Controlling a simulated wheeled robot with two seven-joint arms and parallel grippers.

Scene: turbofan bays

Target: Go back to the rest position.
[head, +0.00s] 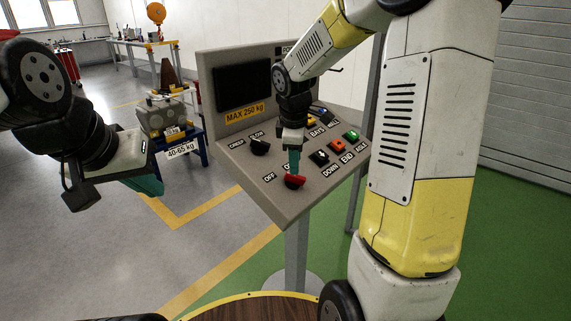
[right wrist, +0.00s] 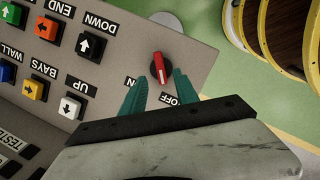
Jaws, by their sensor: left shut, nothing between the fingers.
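My right gripper (head: 294,170) is over the sloped control panel (head: 245,185), just above the red rotary knob (head: 294,182). In the right wrist view its two teal fingers (right wrist: 160,78) stand apart, with the red knob (right wrist: 159,68) near and between their tips. Gaps show on both sides of the knob. Labels reading ON and OFF sit beside it, partly covered by the fingers. My left gripper (head: 150,185) is at the left, above the floor and clear of everything, with its teal fingers shut and empty.
The panel also carries a black knob (head: 259,147), several coloured buttons (head: 319,158) and a dark screen (head: 243,87). A blue stand with a grey load (head: 164,114) is behind, left of the panel. A round wooden top (head: 255,309) is at the bottom. Floor at left is open.

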